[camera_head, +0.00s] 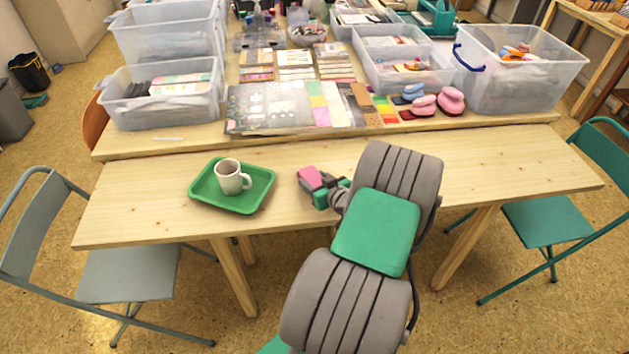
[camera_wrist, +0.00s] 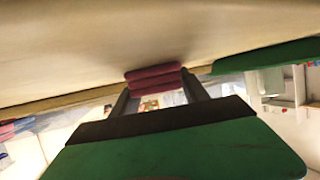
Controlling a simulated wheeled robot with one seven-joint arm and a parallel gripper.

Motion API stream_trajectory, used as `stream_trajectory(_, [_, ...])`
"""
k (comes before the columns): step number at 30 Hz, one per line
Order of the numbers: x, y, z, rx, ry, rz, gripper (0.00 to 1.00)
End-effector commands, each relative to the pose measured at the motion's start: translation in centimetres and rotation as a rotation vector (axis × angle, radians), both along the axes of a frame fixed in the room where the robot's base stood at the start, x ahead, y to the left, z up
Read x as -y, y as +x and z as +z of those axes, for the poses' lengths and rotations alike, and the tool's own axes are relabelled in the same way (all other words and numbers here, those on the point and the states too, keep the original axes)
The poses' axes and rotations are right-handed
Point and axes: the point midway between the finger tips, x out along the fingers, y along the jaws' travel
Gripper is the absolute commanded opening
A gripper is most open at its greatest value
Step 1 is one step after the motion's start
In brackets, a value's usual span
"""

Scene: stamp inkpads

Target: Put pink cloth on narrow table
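The pink cloth (camera_head: 309,177) is a small folded bundle at the end of my gripper, over the narrow table. It also shows in the wrist view as dark pink folded layers (camera_wrist: 154,79) between the two fingers. My gripper (camera_head: 318,184) is closed on the cloth, with a finger on each side of it in the wrist view (camera_wrist: 158,92). The narrow table (camera_head: 150,205) is a long light wood top in front of the cluttered table. The cloth is low over its middle; I cannot tell whether it touches the wood.
A green tray (camera_head: 257,196) with a white mug (camera_head: 230,177) stands on the narrow table, left of my gripper. Clear plastic bins (camera_head: 165,110), stamps and paper crowd the table behind. Chairs stand at the left (camera_head: 125,275) and right (camera_head: 545,222). The narrow table's right part is bare.

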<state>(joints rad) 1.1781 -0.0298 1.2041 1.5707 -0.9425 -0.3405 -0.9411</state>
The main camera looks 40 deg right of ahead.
Motion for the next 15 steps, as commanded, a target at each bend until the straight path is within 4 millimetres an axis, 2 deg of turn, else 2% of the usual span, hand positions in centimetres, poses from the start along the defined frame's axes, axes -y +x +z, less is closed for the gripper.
stream_trajectory(1, [0.0,-0.01,0.04,0.0,0.0,0.0,0.57])
stream_trajectory(7, [0.0,-0.01,0.05,0.0,0.0,0.0,0.73])
stream_trajectory(15, [0.0,-0.01,0.32,0.0,0.0,0.0,0.73])
